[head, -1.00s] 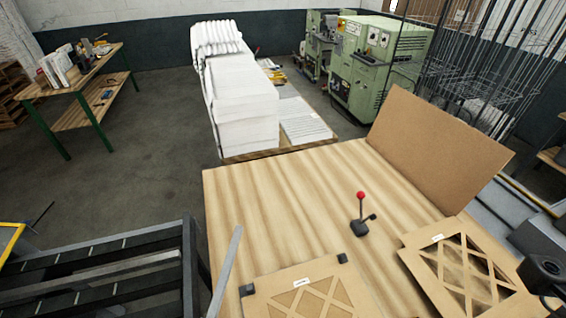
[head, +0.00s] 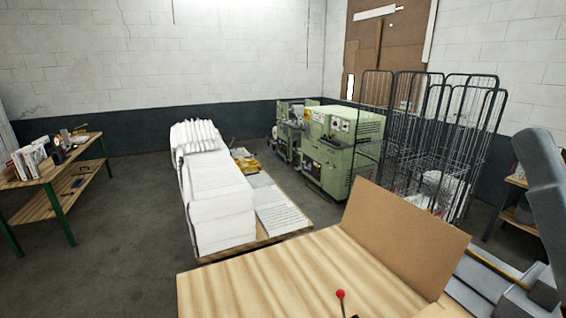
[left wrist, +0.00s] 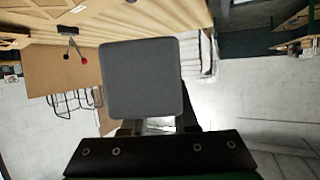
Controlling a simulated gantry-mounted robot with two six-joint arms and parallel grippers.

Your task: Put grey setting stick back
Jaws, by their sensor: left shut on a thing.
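In the left wrist view a dark grey, rounded square face (left wrist: 142,80) fills the middle. I take it to be the grey setting stick seen end-on, so its length is hidden. My left gripper (left wrist: 158,126) is shut on it, with the fingers mostly covered by the grey piece. It is held clear of the wooden tabletop (left wrist: 215,8), which shows at the top of that view. My left gripper is outside the head view. My right gripper is in neither view. The stick's resting place cannot be made out.
The wooden tabletop (head: 260,285) carries a red-knobbed lever (head: 341,294) and an upright cardboard panel (head: 405,235). White stacked material (head: 215,200) stands on a pallet behind it. Green machines (head: 340,150) and wire cages (head: 430,130) stand farther back. Open floor lies left.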

